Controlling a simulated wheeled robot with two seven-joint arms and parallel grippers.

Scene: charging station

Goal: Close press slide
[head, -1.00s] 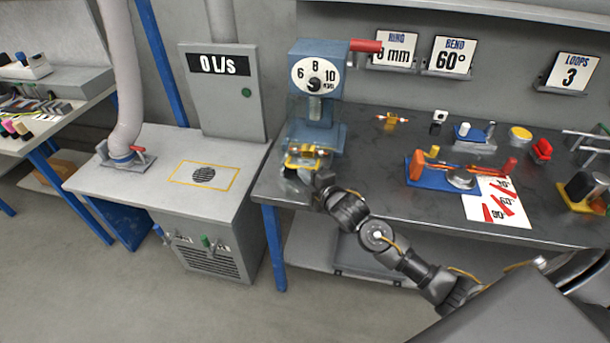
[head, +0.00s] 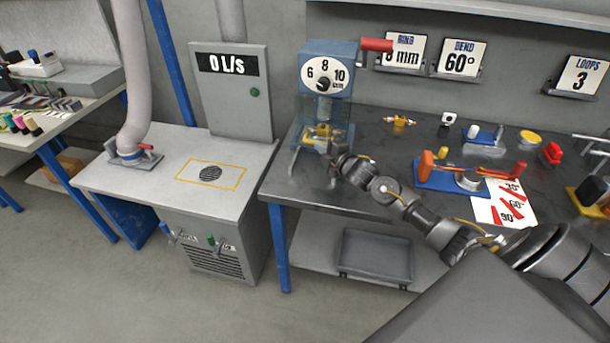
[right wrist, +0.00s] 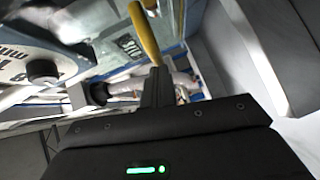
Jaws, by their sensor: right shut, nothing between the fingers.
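The blue press (head: 335,56) with its round dial and red lever stands at the back left of the dark workbench. Its yellow slide (head: 322,133) is inside the press, behind the clear guard, with a small part on it. My right gripper (head: 333,152) is at the front of the press, close to the slide, with fingers shut and empty. In the right wrist view the shut fingers (right wrist: 157,88) point at a yellow bar (right wrist: 144,35), and the dial (right wrist: 42,66) shows at left. I cannot tell whether they touch the bar. My left gripper is not in view.
A blue bending jig (head: 450,180) with orange arms and a paper with red angle marks (head: 505,203) are to the right on the workbench. A grey table (head: 130,180) with a hose stands left, across a gap.

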